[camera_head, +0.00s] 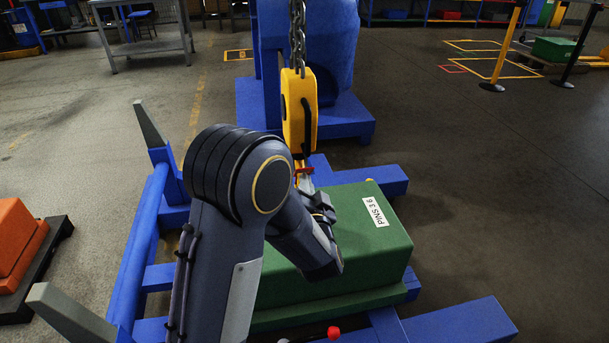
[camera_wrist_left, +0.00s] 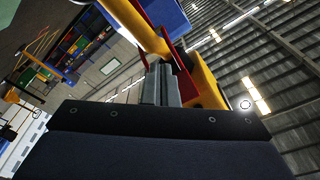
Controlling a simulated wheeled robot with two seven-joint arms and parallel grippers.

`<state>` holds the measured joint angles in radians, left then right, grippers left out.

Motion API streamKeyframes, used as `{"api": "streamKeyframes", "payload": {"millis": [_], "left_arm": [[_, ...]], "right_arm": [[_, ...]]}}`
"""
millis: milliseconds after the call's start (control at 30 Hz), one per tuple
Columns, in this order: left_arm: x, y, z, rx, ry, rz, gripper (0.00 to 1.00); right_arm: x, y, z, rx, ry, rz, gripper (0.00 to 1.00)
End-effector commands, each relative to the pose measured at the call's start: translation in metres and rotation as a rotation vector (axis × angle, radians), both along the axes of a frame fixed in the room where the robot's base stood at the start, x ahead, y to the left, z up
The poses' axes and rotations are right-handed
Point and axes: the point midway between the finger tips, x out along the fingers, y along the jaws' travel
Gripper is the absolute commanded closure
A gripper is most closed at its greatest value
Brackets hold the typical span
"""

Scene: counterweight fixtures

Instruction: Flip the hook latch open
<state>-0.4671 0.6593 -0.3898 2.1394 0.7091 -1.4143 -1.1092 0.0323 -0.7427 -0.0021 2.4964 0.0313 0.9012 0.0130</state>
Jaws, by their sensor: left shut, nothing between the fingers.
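A yellow hook block (camera_head: 299,110) hangs from a chain above a green counterweight labelled PINS 3.6 (camera_head: 352,225). A small red latch (camera_head: 304,171) shows at the lower end of the block. My left gripper (camera_head: 303,182) is just below the red latch, its fingers shut and empty. In the left wrist view the shut grey fingers (camera_wrist_left: 160,85) point up at the yellow hook (camera_wrist_left: 150,25), with the red latch (camera_wrist_left: 182,58) close beside their tips. I cannot tell whether they touch. My arm hides part of the hook's lower end. My right gripper is not in view.
The counterweight sits on a blue frame (camera_head: 133,255) with grey-tipped posts. A large blue fixture (camera_head: 350,130) stands behind the hook. An orange block (camera_head: 14,240) lies at the left. A red knob (camera_head: 333,332) shows at the bottom. The floor at right is mostly clear.

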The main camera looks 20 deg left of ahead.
Motion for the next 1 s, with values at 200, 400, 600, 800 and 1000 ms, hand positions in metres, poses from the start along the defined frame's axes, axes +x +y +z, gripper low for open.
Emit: {"api": "streamKeyframes", "payload": {"millis": [200,400,600,800,1000], "left_arm": [[0.0015,0.0011,0.0026,0.0,0.0,0.0,1.0],[0.0027,0.0019,0.0044,0.0,0.0,0.0,1.0],[0.0039,0.0027,0.0064,0.0,-0.001,-0.001,1.0],[0.0052,0.0036,0.0085,0.0,-0.001,-0.001,1.0],[0.0064,0.0044,0.0105,0.0,-0.001,-0.001,1.0]], "right_arm": [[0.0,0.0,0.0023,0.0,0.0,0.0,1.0],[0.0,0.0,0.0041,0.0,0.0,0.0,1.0],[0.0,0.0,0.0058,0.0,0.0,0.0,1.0],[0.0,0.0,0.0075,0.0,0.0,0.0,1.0],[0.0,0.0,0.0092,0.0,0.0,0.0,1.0]]}}
